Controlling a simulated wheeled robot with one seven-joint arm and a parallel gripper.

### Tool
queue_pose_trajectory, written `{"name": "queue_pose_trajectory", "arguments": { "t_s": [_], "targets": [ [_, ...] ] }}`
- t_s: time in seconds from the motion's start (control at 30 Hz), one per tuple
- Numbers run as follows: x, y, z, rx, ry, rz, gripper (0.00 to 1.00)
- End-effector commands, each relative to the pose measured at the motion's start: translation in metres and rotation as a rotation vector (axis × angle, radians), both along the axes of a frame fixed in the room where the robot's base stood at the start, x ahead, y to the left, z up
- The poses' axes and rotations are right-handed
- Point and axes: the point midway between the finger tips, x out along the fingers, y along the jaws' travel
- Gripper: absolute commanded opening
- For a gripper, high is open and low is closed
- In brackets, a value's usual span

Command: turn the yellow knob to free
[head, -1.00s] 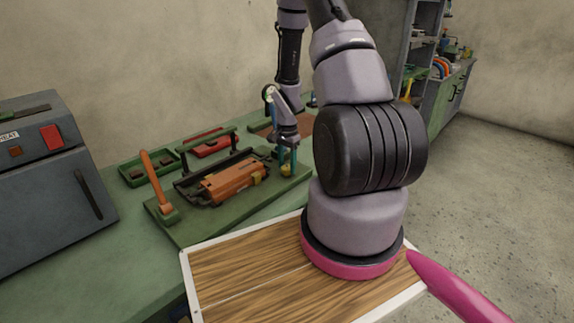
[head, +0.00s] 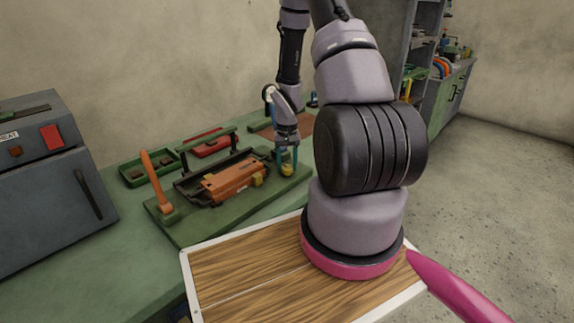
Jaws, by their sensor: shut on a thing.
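The yellow knob (head: 287,170) stands near the right end of the green base plate (head: 190,232) on the bench. My gripper (head: 287,160) points down over it, with its blue fingers at the knob's sides. It is shut on the knob. The fingers hide part of the knob, and no mark for free can be read. An orange block (head: 228,183) lies in the dark frame on the same plate, left of the knob. An orange lever (head: 155,180) stands tilted at the plate's left end.
A green tray (head: 150,172) and a red tray (head: 207,143) sit behind the plate. A grey machine (head: 45,190) with a red button stands at the left. A shelf and green cabinet (head: 450,95) stand at the back right. The bench front left is clear.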

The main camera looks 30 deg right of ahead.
Motion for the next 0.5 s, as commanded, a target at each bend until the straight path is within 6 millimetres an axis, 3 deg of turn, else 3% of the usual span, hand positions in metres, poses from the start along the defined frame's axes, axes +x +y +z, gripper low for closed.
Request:
{"name": "queue_pose_trajectory", "arguments": {
  "t_s": [0.5],
  "targets": [
    [0.0006, -0.0004, 0.0005, 0.0, -0.001, 0.469, 0.0]
  ]
}}
